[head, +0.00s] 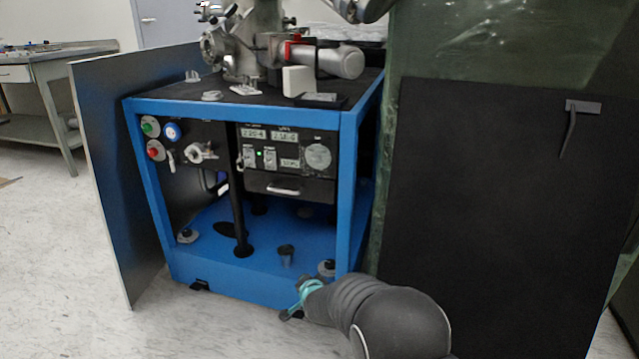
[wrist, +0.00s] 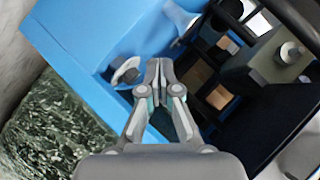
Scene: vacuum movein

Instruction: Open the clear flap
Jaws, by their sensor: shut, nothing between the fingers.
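A large see-through greenish sheet (head: 510,40) hangs on the right in the head view. It seems to be the clear flap, but I cannot tell for certain. A black panel (head: 480,200) covers its lower part and carries a grey handle (head: 570,125) at upper right. My gripper (head: 291,313) is low at the front right corner of the blue cart (head: 230,280), left of the panel and well away from the handle. In the wrist view my gripper (wrist: 158,68) is shut and empty, with its fingertips over the cart's blue surface (wrist: 95,40).
The cart holds a front instrument panel (head: 285,150) and metal vacuum parts (head: 255,50) on top. A grey board (head: 115,190) stands at its left side. A bench (head: 45,85) is at the far left. The pale floor (head: 50,260) at left is mostly clear.

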